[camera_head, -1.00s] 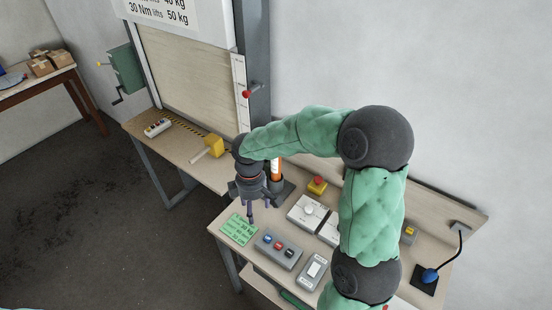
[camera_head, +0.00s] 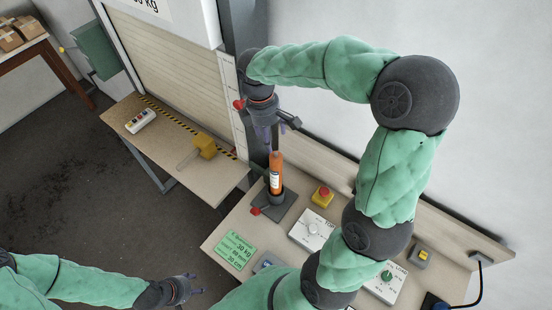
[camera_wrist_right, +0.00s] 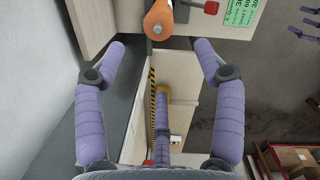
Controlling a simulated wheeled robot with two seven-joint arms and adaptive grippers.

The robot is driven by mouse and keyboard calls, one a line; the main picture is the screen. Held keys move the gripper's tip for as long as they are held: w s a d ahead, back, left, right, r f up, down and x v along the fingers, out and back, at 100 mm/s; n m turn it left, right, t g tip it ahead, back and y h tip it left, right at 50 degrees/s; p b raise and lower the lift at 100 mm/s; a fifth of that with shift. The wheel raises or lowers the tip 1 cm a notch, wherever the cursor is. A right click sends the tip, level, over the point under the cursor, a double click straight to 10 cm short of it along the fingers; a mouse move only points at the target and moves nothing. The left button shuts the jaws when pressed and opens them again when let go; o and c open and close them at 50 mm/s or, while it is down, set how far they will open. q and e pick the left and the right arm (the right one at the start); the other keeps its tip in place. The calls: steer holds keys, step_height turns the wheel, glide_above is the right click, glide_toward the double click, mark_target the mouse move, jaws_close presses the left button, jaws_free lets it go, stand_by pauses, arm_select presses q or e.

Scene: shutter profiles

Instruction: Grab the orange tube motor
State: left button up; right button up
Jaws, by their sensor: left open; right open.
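The orange tube motor (camera_head: 276,172) stands upright in a dark holder (camera_head: 273,206) at the left end of the control bench. My right gripper (camera_head: 272,140) is above the tube's top end in the head view, fingers pointing down. In the right wrist view the right gripper (camera_wrist_right: 160,85) is open and empty, and the orange tube motor (camera_wrist_right: 160,18) shows end-on at the top, beyond the fingertips and apart from them. My left gripper (camera_head: 190,288) is open and empty at the bottom of the head view, over the floor, away from the tube.
A steel post (camera_head: 245,60) stands close behind the right gripper. The bench holds a red emergency button (camera_head: 322,195), a dial box (camera_head: 311,231) and a green card (camera_head: 236,251). A yellow mallet (camera_head: 203,146) and a button box (camera_head: 140,121) lie on the shutter's table.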

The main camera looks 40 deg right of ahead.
mark_target(276, 153)
steer(key=shift+s+f, duration=0.1)
steer(key=shift+f, duration=0.3)
steer(key=f, duration=0.4)
steer(key=shift+s+d, duration=0.2)
steer(key=shift+s, duration=0.05)
steer(key=shift+s+d+f, duration=0.1)
steer(key=shift+d+f, duration=0.05)
steer(key=shift+f, duration=0.75)
steer(key=shift+s+d+f, duration=0.1)
steer(key=shift+d+f, duration=0.1)
steer(key=shift+f, duration=0.7)
steer(key=shift+s+d+f, duration=0.1)
steer(key=shift+d+f, duration=0.05)
steer(key=shift+f, duration=0.75)
jaws_close()
steer(key=shift+r, duration=0.1)
